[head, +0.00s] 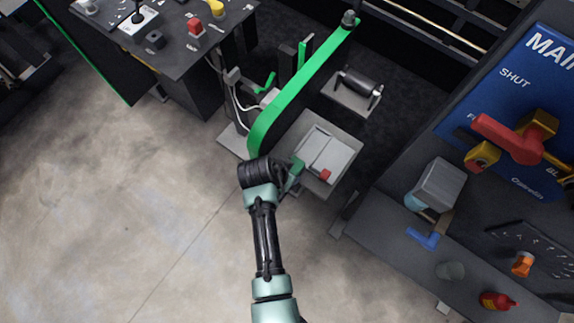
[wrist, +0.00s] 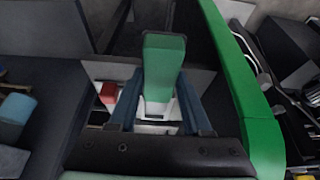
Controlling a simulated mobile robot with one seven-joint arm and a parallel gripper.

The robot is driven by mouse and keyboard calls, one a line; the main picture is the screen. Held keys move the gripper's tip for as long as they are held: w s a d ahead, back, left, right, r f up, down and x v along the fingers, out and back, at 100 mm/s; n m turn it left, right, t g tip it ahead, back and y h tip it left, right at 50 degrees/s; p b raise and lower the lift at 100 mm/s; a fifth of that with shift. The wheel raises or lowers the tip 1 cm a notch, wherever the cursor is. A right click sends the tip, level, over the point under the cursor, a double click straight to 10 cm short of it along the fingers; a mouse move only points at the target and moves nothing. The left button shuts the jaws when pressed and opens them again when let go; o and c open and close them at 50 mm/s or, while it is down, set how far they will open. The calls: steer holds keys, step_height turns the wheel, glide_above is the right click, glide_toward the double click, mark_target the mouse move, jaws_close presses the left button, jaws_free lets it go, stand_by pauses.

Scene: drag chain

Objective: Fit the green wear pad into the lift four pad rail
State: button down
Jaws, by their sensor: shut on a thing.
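The green wear pad (wrist: 164,62) stands between the two blue-grey fingers of my gripper (wrist: 161,100) in the wrist view, its long end pointing away from the palm. My gripper is shut on it. In the head view the pad (head: 296,171) shows as a small green piece beside my dark wrist, at the left edge of a light grey tray-like platform (head: 343,166). I cannot tell whether the pad touches anything there. I cannot pick out the lift four pad rail with certainty; the pad and fingers hide part of what lies beyond.
A long green band (head: 306,85) rises close beside my gripper; in the wrist view it runs along the right (wrist: 238,85). A red block (head: 325,174) sits on the platform. A black roller (head: 358,85) lies beyond. A bench with tools (head: 400,235) stands right. Open floor lies left.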

steer(key=shift+w+d+b, duration=0.65)
steer(key=shift+w+d, duration=0.2)
steer(key=shift+w, duration=0.35)
steer(key=shift+w+d+b, duration=0.65)
steer(key=shift+w+d, duration=0.2)
steer(key=shift+w, duration=0.3)
steer(key=shift+c, duration=1.3)
jaws_free()
steer(key=shift+r, duration=0.1)
steer(key=v, duration=1.3)
steer(key=shift+b, duration=0.4)
steer(key=shift+w+d, duration=0.1)
steer(key=shift+w, duration=0.05)
